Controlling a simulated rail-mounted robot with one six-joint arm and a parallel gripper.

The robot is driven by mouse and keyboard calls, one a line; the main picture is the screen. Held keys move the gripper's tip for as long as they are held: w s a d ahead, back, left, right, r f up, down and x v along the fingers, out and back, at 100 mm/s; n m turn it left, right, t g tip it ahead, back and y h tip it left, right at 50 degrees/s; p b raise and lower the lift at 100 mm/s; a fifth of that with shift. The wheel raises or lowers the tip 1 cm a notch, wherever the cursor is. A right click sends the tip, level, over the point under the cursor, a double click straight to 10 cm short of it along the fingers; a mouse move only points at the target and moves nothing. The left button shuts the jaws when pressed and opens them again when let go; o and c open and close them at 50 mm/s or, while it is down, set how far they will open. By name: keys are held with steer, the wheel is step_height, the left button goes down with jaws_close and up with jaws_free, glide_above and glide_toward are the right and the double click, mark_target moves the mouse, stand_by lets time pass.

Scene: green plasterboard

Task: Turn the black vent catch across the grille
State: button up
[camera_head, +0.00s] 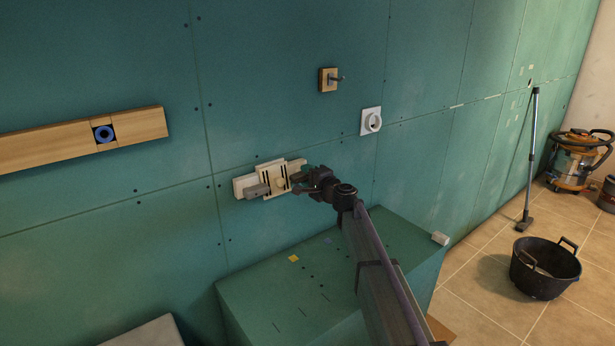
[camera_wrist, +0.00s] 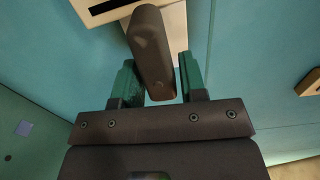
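The black vent catch (camera_wrist: 152,50) is a dark, rounded bar in the wrist view, standing upright in the picture and slightly tilted. Behind it is the cream vent grille (camera_wrist: 108,16) with a dark slot. The grille (camera_head: 274,175) also shows in the head view, on the green wall, with dark slots; the catch cannot be made out clearly there. My gripper (camera_wrist: 162,82) has its two green-tipped fingers apart, one on each side of the catch. A narrow gap shows by the right finger; contact on the left cannot be told. In the head view my gripper (camera_head: 301,182) is at the grille's right side.
A grey block (camera_head: 257,190) sits at the grille's left. A green box-like ledge (camera_head: 300,270) stands below. A black tub (camera_head: 544,268) is on the tiled floor.

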steer(key=shift+o, duration=1.1)
steer(key=v, duration=1)
steer(key=shift+s+d, duration=0.25)
